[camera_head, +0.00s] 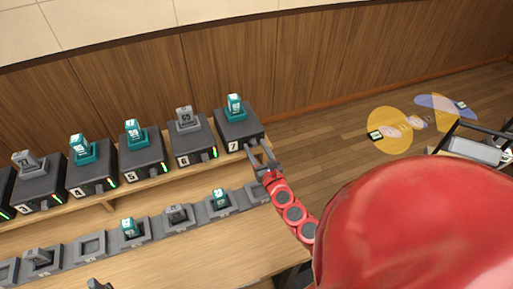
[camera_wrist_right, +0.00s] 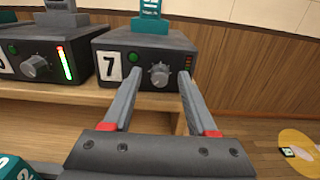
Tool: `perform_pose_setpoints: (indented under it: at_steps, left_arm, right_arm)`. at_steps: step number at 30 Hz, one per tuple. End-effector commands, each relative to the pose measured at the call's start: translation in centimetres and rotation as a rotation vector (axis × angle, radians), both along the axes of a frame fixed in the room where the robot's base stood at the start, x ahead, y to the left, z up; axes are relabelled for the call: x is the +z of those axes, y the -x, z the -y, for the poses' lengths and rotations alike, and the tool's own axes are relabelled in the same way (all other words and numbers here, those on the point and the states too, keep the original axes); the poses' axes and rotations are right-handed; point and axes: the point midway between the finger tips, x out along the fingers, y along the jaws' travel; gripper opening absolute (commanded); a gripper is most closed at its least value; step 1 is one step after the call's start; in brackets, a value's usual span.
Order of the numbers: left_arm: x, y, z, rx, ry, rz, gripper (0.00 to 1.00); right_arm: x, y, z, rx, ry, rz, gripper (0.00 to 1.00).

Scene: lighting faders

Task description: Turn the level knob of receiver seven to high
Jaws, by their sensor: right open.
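Receiver seven (camera_head: 238,127) is a dark box marked 7 at the right end of the raised shelf, with a teal pack (camera_head: 235,106) on top. In the right wrist view its front shows a round grey level knob (camera_wrist_right: 160,76), a green light (camera_wrist_right: 133,57) and a mostly dark level bar (camera_wrist_right: 188,62). The knob's exact setting is too small to read. My right gripper (camera_head: 262,156) is open before this front; its fingers (camera_wrist_right: 161,82) appear on either side of the knob, contact unclear. A dark grey tip (camera_head: 97,284) at the bottom edge may be my left gripper.
Receiver six (camera_head: 192,144) stands close to the left with its level bar lit; several more receivers continue left. A lower row of grey slots (camera_head: 90,246) holds some teal and grey packs. Floor to the right has coloured discs (camera_head: 390,130) and a dark-framed cart (camera_head: 475,148).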

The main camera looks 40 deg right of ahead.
Motion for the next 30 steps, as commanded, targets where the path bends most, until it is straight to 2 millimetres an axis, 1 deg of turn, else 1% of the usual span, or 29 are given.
perform_pose_setpoints:
  at_steps: [6, 7, 16, 25, 30]
  left_arm:
    - [0.00, 0.01, 0.00, 0.000, 0.000, 0.000, 0.50]
    - [0.00, 0.00, 0.00, 0.000, 0.000, 0.000, 0.50]
    - [0.00, 0.00, 0.00, 0.000, 0.000, 0.000, 0.50]
    - [-0.05, 0.00, 0.00, 0.000, 0.000, 0.000, 0.50]
    - [-0.36, 0.00, 0.00, 0.000, 0.000, 0.000, 0.50]
  right_arm:
    - [0.01, -0.02, -0.01, 0.000, 0.000, 0.000, 0.58]
    - [0.01, -0.02, -0.01, 0.000, 0.000, 0.000, 0.55]
    - [0.03, -0.01, 0.00, 0.000, 0.000, 0.001, 0.01]
    - [0.02, -0.01, -0.01, 0.000, -0.004, 0.002, 0.00]
    - [-0.03, -0.01, -0.01, 0.000, -0.039, 0.012, 0.00]
